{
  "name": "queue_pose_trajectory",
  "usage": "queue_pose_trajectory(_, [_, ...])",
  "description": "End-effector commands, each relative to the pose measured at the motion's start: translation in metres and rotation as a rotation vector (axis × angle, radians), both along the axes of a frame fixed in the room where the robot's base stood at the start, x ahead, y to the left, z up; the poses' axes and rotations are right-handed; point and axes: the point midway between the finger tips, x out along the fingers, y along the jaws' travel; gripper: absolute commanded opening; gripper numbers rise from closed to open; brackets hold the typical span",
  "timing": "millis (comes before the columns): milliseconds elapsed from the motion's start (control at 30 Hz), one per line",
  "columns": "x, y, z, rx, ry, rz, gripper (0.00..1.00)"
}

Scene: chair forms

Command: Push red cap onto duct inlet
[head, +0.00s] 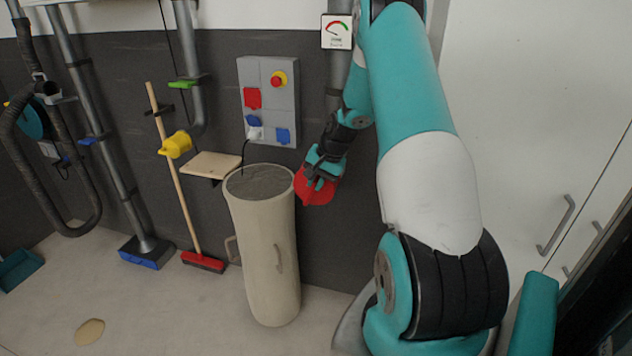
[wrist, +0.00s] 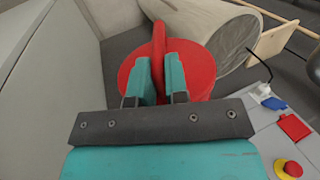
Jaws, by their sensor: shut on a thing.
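The red cap (head: 316,190) is a round disc with a raised grip bar, in the head view right of the drum's top. In the wrist view the red cap (wrist: 200,62) faces me, with its bar between the fingers. My gripper (head: 318,172) is shut on that bar; the fingers also show in the wrist view (wrist: 158,75). A grey duct (head: 340,60) runs down the wall behind my arm, below a gauge. Its inlet is hidden behind my gripper and the cap, so I cannot tell whether the cap touches it.
A beige drum (head: 270,250) with a grey top stands just left of the cap. A socket panel (head: 268,100) is on the wall above it. A yellow cap (head: 176,145) sits on another duct's end. A wooden shelf (head: 208,165) and a broom (head: 178,185) are further left.

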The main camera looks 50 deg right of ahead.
Motion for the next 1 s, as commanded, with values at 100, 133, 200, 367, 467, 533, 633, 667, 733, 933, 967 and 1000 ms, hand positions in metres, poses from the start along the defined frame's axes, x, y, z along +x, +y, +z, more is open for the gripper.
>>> queue_pose_trajectory(100, [0.000, 0.000, 0.000, 0.000, -0.001, 0.000, 0.00])
queue_pose_trajectory(133, [0.000, 0.000, 0.000, 0.000, -0.001, 0.000, 0.00])
queue_pose_trajectory(200, [0.000, 0.000, 0.000, 0.000, -0.001, 0.000, 0.00])
queue_pose_trajectory(367, [0.000, -0.001, 0.000, 0.000, -0.001, 0.000, 0.00])
queue_pose_trajectory(467, [0.001, -0.003, 0.000, 0.000, -0.001, 0.000, 0.00])
queue_pose_trajectory(533, [0.002, -0.005, 0.000, 0.000, -0.001, 0.000, 0.00])
queue_pose_trajectory(633, [0.003, -0.008, 0.000, -0.001, -0.002, -0.001, 0.00])
queue_pose_trajectory(667, [0.004, -0.009, 0.001, -0.001, -0.002, -0.001, 0.00])
queue_pose_trajectory(733, [0.004, -0.011, 0.000, 0.000, -0.001, 0.000, 0.00])
queue_pose_trajectory(933, [0.005, -0.012, 0.000, 0.000, -0.001, 0.000, 0.00])
queue_pose_trajectory(967, [0.005, -0.012, 0.000, 0.000, -0.001, 0.000, 0.00])
queue_pose_trajectory(1000, [0.005, -0.012, 0.000, 0.000, -0.001, 0.000, 0.00])
